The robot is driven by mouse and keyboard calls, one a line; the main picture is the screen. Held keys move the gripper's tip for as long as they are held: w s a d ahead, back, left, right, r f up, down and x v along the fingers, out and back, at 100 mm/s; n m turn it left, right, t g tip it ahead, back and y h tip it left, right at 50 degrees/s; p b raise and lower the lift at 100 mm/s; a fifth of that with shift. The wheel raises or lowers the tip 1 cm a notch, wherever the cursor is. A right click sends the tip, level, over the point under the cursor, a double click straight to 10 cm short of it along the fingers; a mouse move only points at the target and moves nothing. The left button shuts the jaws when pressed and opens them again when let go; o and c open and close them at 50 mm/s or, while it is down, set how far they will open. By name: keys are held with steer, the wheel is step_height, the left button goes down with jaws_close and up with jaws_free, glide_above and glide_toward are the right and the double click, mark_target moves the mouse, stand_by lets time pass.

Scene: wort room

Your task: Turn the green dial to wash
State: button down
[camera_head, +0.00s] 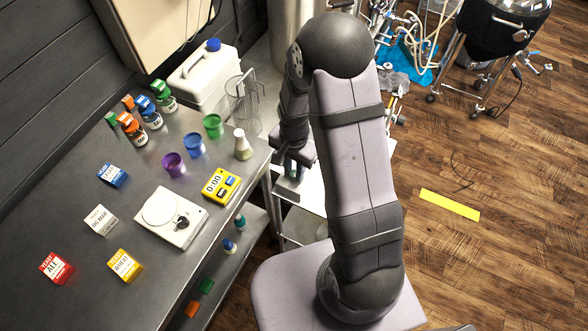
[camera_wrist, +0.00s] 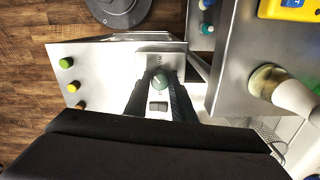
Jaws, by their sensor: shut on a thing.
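The green dial (camera_wrist: 160,80) shows in the wrist view, on a pale plate (camera_wrist: 150,62) on top of a metal box (camera_wrist: 100,62). Small dark marks are on the plate beyond the dial, too small to read. My gripper (camera_wrist: 159,90) has its two dark fingers on either side of the dial and is shut on it. In the head view my gripper (camera_head: 291,172) points down over the white cart (camera_head: 302,230) beside the steel table. The dial cannot be made out there.
Green (camera_wrist: 66,62), yellow (camera_wrist: 73,87) and orange (camera_wrist: 81,105) knobs sit on the box's left. The steel table (camera_head: 130,270) is close by. A conical flask (camera_head: 242,145), a yellow timer (camera_head: 221,186) and a wire basket (camera_head: 243,105) stand near my arm.

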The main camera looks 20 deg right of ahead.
mark_target(294, 173)
steer(key=shift+m, duration=2.9)
steer(key=shift+w, duration=0.1)
steer(key=c, duration=1.5)
jaws_free()
steer(key=shift+r, duration=0.1)
steer(key=shift+r+b, duration=0.95)
steer(key=shift+r, duration=2.7)
steer(key=shift+c, duration=0.2)
